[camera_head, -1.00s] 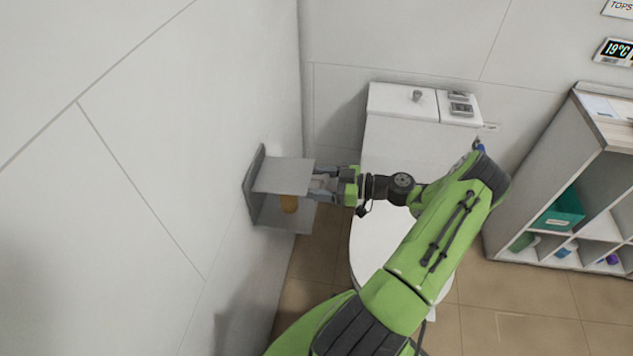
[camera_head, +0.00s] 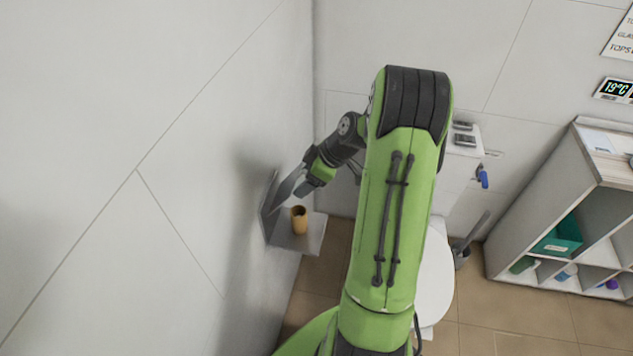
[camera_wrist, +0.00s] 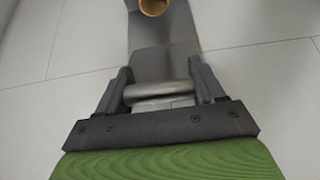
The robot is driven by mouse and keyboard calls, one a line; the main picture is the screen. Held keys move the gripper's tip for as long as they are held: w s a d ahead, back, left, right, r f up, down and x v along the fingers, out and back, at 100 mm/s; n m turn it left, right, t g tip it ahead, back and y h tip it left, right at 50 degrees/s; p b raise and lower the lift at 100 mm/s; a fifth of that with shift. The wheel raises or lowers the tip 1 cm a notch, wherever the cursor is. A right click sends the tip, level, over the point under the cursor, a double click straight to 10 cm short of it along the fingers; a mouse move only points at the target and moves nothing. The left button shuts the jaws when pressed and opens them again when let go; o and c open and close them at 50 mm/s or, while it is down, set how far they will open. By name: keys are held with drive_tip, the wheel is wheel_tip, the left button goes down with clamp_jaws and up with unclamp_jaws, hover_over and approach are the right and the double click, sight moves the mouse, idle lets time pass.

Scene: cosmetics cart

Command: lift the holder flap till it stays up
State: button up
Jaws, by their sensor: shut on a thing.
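The grey metal holder (camera_head: 312,236) is fixed to the left wall. Its flap (camera_head: 288,189) is raised steeply above the lower plate and appears nearly edge-on in the head view. A brown roll (camera_head: 299,221) is uncovered over the lower plate; part of it shows at the top of the wrist view (camera_wrist: 153,6). My gripper (camera_head: 300,187) is at the raised flap, shut on it. In the wrist view my fingers (camera_wrist: 160,70) flank grey metal; the exact contact is hard to make out.
The wall lies close on the left. A white toilet (camera_head: 436,275) stands behind my arm, partly hidden. A shelf unit (camera_head: 535,205) with a teal box (camera_head: 560,238) is at the right.

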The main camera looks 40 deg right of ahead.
sight(290, 183)
drive_tip(key=w+a+r+g+h+p, duration=0.2)
drive_tip(key=w+g, duration=0.1)
drive_tip(key=shift+w+a+r, duration=0.25)
drive_tip(key=shift+a+r, duration=0.1)
drive_tip(key=shift+w+a+r+p, duration=0.3)
drive_tip(key=shift+w+a+p, duration=0.25)
drive_tip(key=shift+w, duration=0.2)
drive_tip(key=shift+w+a, duration=0.1)
drive_tip(key=shift+a, duration=0.05)
drive_tip(key=o, duration=1.4)
drive_tip(key=shift+o, duration=0.2)
drive_tip(key=p+v, duration=0.2)
drive_tip(key=v, duration=1.3)
drive_tip(key=shift+r+p, duration=0.3)
drive_tip(key=shift+r, duration=0.05)
